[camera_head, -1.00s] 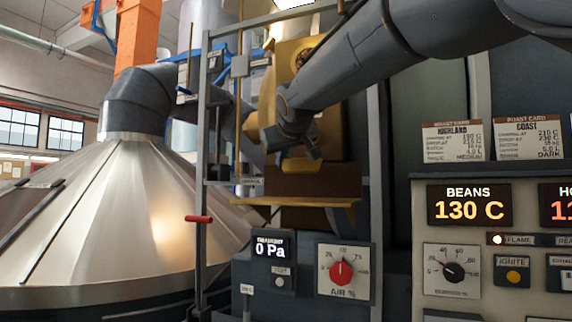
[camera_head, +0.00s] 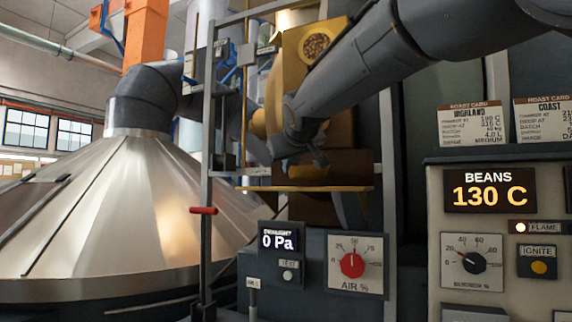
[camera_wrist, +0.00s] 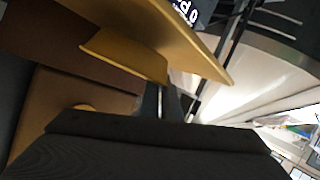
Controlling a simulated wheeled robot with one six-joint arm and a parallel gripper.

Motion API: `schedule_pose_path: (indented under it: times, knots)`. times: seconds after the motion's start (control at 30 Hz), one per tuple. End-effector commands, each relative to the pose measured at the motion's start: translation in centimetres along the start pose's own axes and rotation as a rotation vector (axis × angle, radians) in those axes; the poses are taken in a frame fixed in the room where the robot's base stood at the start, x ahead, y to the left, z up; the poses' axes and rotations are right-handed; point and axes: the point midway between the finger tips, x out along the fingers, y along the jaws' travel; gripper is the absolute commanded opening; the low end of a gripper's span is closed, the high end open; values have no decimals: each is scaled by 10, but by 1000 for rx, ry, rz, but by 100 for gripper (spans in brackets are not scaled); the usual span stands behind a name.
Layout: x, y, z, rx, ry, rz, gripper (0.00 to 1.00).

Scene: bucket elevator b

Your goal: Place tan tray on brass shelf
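The brass shelf (camera_head: 352,189) is a thin, flat yellow ledge on the grey frame in the middle of the head view. In the wrist view its edge (camera_wrist: 190,42) runs slantwise across the top. My gripper (camera_head: 312,162) is just above the shelf, and my arm comes down to it from the upper right. A small yellow-tan piece (camera_head: 308,172) shows right under the gripper, probably part of the tan tray; the arm hides the rest. The wrist view shows the gripper's dark body along the bottom, but not clearly how its fingers stand.
A grey post (camera_head: 206,150) with a red handle (camera_head: 203,210) stands left of the shelf. A panel with a 0 Pa display (camera_head: 277,241) and the air dial (camera_head: 353,264) is below. A large metal cone (camera_head: 110,210) fills the left; a control cabinet (camera_head: 432,235) is at right.

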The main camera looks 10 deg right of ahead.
Motion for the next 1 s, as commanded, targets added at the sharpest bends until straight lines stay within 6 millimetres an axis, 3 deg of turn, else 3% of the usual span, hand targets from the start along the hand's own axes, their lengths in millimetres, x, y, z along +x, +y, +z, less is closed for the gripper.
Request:
schedule_pose_path:
  times: [1.0]
  knots:
    - [6,-7,14,-1,2,-3,0]
